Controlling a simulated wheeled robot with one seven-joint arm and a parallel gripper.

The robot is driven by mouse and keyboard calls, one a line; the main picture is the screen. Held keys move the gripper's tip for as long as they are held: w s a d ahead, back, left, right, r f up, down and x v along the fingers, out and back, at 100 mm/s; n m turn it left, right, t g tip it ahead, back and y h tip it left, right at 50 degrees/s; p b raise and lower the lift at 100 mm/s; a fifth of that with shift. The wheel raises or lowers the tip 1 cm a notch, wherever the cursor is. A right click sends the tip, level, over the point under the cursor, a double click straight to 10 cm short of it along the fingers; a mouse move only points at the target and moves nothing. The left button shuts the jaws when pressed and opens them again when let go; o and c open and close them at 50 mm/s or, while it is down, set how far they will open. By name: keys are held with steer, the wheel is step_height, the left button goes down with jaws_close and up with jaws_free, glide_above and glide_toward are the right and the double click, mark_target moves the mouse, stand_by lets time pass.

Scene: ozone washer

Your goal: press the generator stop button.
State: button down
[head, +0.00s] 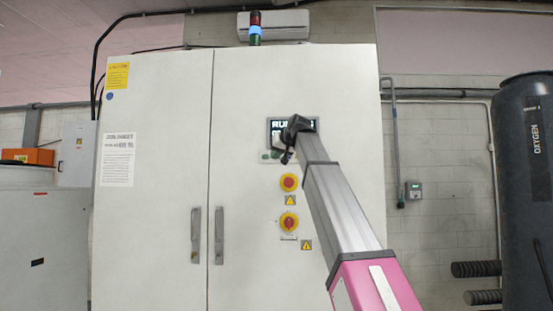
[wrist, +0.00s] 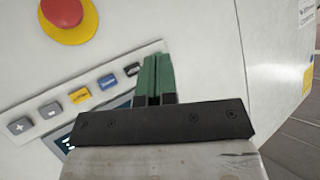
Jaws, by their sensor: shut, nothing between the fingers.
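The control panel (wrist: 92,92) is a light strip on the white cabinet. It bears a row of small buttons: a grey plus button (wrist: 18,126), a grey minus button (wrist: 50,110), a yellow button (wrist: 80,97), a blue button (wrist: 107,82) and a black button (wrist: 132,69). Their small labels are unreadable, so I cannot tell which one is the generator stop button. My gripper (wrist: 154,58) is shut and empty, its green fingers just right of the black button, hiding that end of the row. Contact with the panel cannot be told.
A lit display (head: 310,124) is partly hidden by my arm in the head view. The cabinet (head: 155,220) has two door handles. A dark oxygen tank (head: 525,190) stands right.

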steer(key=w, duration=0.8)
steer(key=shift+w+d, duration=0.15)
steer(key=shift+w, duration=0.25)
stand_by(1.8)
steer(key=shift+w, duration=0.4)
steer(key=shift+w, duration=0.4)
stand_by(0.6)
steer(key=shift+s, duration=0.8)
steer(key=shift+s, duration=0.1)
steer(key=s, duration=0.4)
steer(key=shift+s, duration=0.4)
